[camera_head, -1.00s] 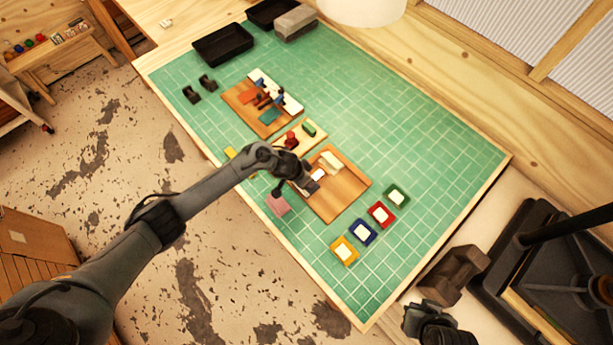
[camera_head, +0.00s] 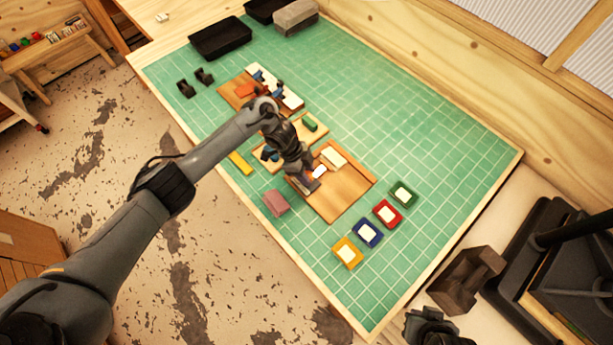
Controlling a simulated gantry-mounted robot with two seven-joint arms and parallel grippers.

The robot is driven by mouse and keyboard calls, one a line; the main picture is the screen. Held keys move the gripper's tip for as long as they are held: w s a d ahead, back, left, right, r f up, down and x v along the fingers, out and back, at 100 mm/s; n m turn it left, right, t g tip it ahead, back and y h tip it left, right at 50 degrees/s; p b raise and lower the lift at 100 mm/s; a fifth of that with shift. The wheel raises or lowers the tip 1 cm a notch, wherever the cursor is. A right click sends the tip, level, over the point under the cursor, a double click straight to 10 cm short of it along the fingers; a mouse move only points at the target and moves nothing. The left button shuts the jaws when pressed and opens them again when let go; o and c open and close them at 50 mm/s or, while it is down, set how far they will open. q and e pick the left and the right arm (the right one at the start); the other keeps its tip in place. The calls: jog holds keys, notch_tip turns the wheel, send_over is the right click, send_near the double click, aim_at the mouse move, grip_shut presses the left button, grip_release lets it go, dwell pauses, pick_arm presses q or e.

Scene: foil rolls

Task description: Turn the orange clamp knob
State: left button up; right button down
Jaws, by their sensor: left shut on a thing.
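My left gripper (camera_head: 308,184) points down at the left part of a brown wooden board (camera_head: 346,192) on the green mat. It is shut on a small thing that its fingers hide. A white piece (camera_head: 319,172) lies right beside the fingers. I cannot make out an orange clamp knob there; the gripper and wrist cover that part of the board.
Yellow (camera_head: 347,251), blue (camera_head: 368,232), red (camera_head: 387,213) and green (camera_head: 403,195) pads lie right of the board. A pink block (camera_head: 276,203) and yellow strip (camera_head: 240,163) lie near the front edge. Black tray (camera_head: 221,40) stands far back. The mat's right side is clear.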

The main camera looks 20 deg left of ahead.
pick_arm(q)
jog(key=shift+f+m+g+b, duration=0.15)
jog(key=shift+m+g+b, duration=0.25)
jog(key=shift+m+b, duration=0.65)
jog(key=o, duration=1)
jog(key=shift+o, duration=0.2)
